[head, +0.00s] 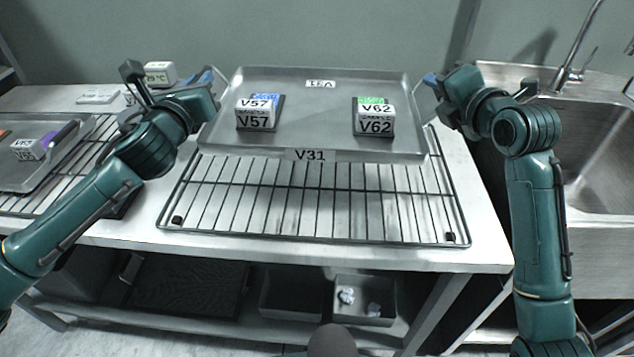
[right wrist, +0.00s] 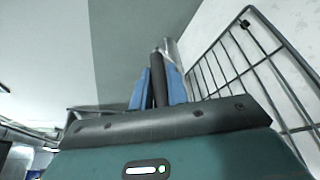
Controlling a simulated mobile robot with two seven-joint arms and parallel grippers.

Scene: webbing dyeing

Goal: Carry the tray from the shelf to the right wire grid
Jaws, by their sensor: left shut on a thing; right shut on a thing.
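The metal tray (head: 316,110), labelled V31 on its front edge, is held above the back part of the right wire grid (head: 330,205). On it stand a V57 block (head: 255,115) and a V62 block (head: 375,118). My left gripper (head: 212,76) is shut on the tray's left side. My right gripper (head: 436,80) is shut on the tray's right side. In the right wrist view, the blue fingers (right wrist: 160,88) close on a dark bar, with the wire grid (right wrist: 250,65) to the right. I cannot tell how high the tray is above the grid.
Another tray (head: 65,150) with a block labelled V65 (head: 32,148) rests on the left grid. A small digital display (head: 160,74) stands at the back left. A sink (head: 590,130) with a faucet is at the right. Bins (head: 365,305) stand on the lower shelf.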

